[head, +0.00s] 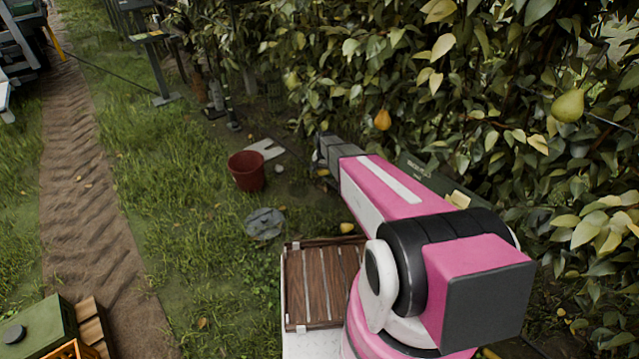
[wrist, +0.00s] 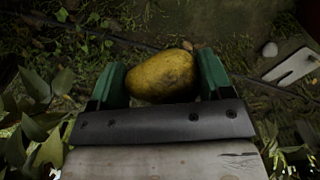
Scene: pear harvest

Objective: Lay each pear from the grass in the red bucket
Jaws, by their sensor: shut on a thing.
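My gripper (wrist: 163,78) has green fingers on either side of a yellow, brown-speckled pear (wrist: 165,76) and is shut on it. In the head view my arm hides most of the gripper, and a small yellow patch shows near its far end. The red bucket (head: 247,172) stands upright on the grass, to the left of my gripper and apart from it; its inside is dark and I cannot tell what it holds. Another yellow pear (head: 347,228) lies on the grass, nearer than the gripper.
A pale flat notched piece (head: 265,148) lies behind the bucket, and a small pale stone (head: 279,169) beside it. A grey round piece (head: 264,223) lies in front. Pears (head: 382,120) hang in the leafy hedge on the right. Open grass lies left of the bucket.

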